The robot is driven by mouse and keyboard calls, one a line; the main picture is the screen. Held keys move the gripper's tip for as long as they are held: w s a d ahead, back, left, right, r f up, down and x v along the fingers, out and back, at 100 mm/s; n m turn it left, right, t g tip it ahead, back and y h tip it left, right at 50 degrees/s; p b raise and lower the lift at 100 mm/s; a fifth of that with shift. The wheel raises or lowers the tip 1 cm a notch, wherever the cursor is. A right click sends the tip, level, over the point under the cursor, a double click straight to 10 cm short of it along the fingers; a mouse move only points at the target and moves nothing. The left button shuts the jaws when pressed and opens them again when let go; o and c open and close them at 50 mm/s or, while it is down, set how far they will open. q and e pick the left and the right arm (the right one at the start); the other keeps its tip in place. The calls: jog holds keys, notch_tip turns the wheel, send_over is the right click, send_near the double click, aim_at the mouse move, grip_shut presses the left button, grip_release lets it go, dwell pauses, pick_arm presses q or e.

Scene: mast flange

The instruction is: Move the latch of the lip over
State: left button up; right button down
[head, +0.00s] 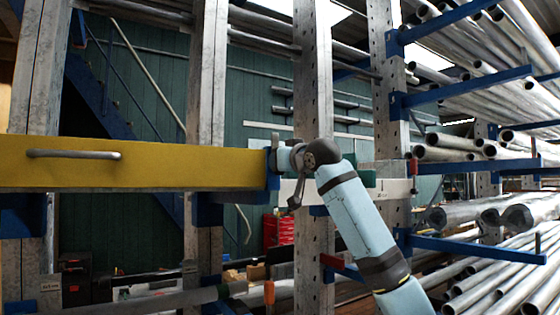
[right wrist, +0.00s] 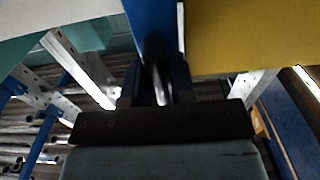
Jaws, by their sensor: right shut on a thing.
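The yellow beam (head: 190,166) has a grey bar handle (head: 74,154) on its face and runs in from the left. At its right end stands a blue upright lip (head: 272,168), which also shows in the right wrist view (right wrist: 151,22). My right gripper (head: 281,158) is at the lip, with its arm coming up from the lower right. In the right wrist view its dark fingers (right wrist: 160,88) are shut on a narrow, dark grey metal piece, the latch (right wrist: 157,68), in front of the lip. The latch is mostly hidden by my gripper in the head view. My left gripper is not seen.
Steel uprights (head: 312,90) stand behind the beam. Blue rack arms (head: 470,85) with several metal pipes (head: 480,140) reach out at the right, behind my arm. A red tool cabinet (head: 278,230) stands low behind the beam.

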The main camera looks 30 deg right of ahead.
jog(key=shift+m, duration=0.4)
jog(key=c, duration=1.1)
grip_release()
jog(key=shift+s+f, duration=0.1)
jog(key=shift+s, duration=0.45)
jog(key=s+b, duration=0.1)
jog(key=s, duration=0.3)
jog(key=s+b, duration=0.1)
jog(key=s, duration=0.3)
jog(key=s+d+b, duration=0.1)
jog(key=s, duration=0.3)
jog(key=shift+s, duration=0.35)
